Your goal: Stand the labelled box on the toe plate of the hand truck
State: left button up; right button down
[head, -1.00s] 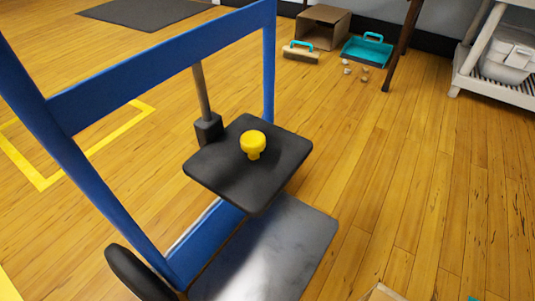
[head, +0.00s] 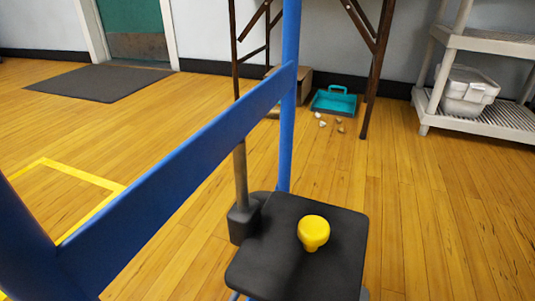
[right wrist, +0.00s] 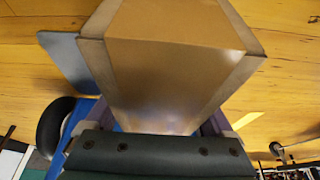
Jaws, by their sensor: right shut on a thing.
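The hand truck's blue frame (head: 165,185) crosses the left of the head view. The right wrist view shows its black wheel (right wrist: 53,125), some blue frame (right wrist: 82,112) and a grey plate, apparently the toe plate (right wrist: 66,58). My right gripper (right wrist: 154,128) is shut on a brown cardboard box (right wrist: 172,65), which fills the upper middle of that view. No label shows on its visible faces. The box partly overlaps the plate in the picture; I cannot tell whether they touch. The toe plate is out of the head view. My left gripper is not in view.
A dark flat plate (head: 265,262) bearing a yellow knob (head: 313,232) stands beside the blue frame. Behind are a teal tray (head: 334,103), small pale objects on the floor and a shelf (head: 470,115) with a lidded bin (head: 466,92). Wooden floor at right is clear.

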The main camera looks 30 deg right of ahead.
jog(key=w+a+f+b, duration=0.1)
jog(key=w+a+b, duration=0.1)
jog(key=w, duration=0.1)
jog(key=w+a+f+b, duration=0.1)
jog(key=w+a+b, duration=0.2)
jog(key=w+a+f+b, duration=0.1)
jog(key=w+a+b, duration=0.1)
jog(key=w, duration=0.1)
jog(key=shift+w+a+f, duration=0.3)
jog(key=shift+f, duration=0.1)
jog(key=shift+s+r, duration=0.1)
jog(key=shift+r, duration=0.1)
jog(key=shift+d+f, duration=0.1)
jog(key=shift+f, duration=0.05)
grip_release()
